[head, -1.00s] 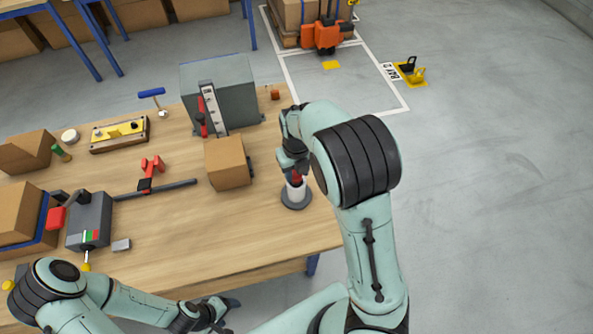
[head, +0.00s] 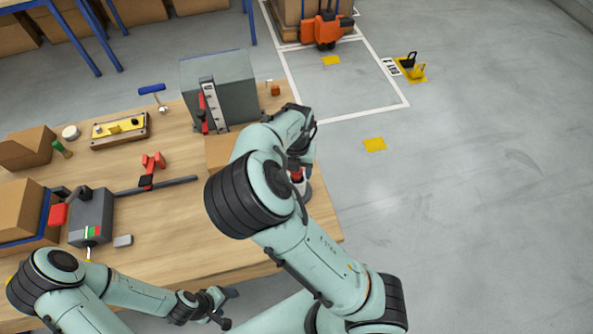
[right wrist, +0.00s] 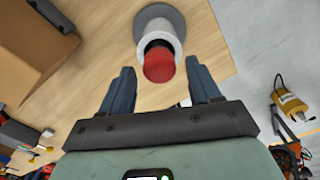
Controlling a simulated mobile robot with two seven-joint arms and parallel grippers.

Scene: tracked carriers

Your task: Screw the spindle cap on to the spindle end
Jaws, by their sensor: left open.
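The red spindle cap (right wrist: 159,66) sits at the end of the white spindle (right wrist: 152,28), with a dark band between them. I cannot tell how far it is screwed on. The spindle stands on a round grey base (right wrist: 178,19) near the table's right edge. In the head view the cap (head: 297,175) is partly hidden by my right arm. My right gripper (right wrist: 161,88) is open, its fingers on either side of the line to the cap with visible gaps. My left gripper (head: 226,308) is open and empty off the table's front edge.
A cardboard box (head: 220,150) stands left of the spindle, partly behind my right arm; it is also large in the right wrist view (right wrist: 45,45). A grey cabinet (head: 235,85) is behind. A red clamp on a bar (head: 152,170) lies mid-table.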

